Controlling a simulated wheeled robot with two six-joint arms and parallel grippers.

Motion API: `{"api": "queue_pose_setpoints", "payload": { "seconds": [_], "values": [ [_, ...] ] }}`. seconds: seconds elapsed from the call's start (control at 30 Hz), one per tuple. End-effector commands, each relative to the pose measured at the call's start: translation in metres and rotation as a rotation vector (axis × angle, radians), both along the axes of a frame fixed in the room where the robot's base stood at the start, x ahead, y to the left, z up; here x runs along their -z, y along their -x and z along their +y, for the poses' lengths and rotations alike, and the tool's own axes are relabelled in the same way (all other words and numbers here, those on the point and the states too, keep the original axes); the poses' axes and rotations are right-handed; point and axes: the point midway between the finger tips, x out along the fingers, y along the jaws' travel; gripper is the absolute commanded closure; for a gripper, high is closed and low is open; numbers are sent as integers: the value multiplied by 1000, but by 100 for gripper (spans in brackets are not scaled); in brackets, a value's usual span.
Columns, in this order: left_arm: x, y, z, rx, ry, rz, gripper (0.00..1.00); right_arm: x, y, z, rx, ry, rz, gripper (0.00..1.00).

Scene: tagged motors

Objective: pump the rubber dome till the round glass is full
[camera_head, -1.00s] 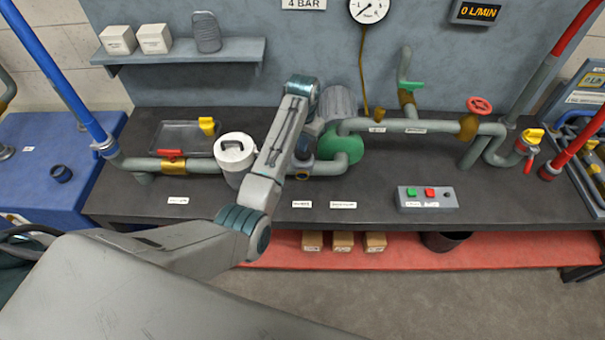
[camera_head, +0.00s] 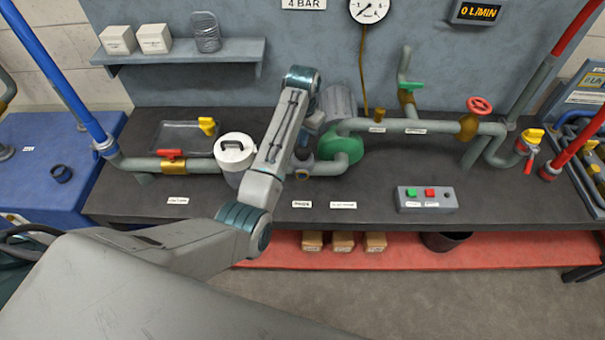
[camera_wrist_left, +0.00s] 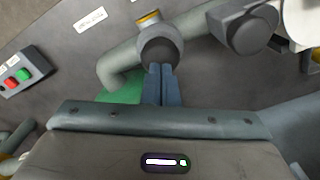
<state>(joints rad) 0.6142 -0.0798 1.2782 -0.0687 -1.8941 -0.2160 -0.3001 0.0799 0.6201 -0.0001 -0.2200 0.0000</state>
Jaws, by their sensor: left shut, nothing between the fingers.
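The dark rubber dome (camera_wrist_left: 161,50) sits on top of a grey pipe fitting. In the head view my left gripper (camera_head: 303,150) is above the fitting, partly behind my own arm. My right gripper is not in view.
A white-lidded pot (camera_head: 235,150) stands left of the fitting. A green pump housing (camera_head: 340,151) with pipes is at right. The button box (camera_head: 426,198) stands farther right. A red-handled valve (camera_head: 172,155) is on the left pipe. The bench front (camera_head: 250,213) is mostly clear.

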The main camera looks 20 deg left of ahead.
Motion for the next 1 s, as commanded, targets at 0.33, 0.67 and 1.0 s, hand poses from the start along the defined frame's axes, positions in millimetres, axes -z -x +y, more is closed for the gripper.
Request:
{"api": "queue_pose_setpoints", "payload": {
  "seconds": [0.33, 0.67, 1.0],
  "values": [
    [0, 0, 0, 0, 0, -1, 100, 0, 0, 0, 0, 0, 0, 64],
    [9, 0, 0, 0, 0, 0, 100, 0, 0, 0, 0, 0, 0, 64],
    [19, 0, 0, 0, 0, 0, 100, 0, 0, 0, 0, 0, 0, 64]
  ]
}}
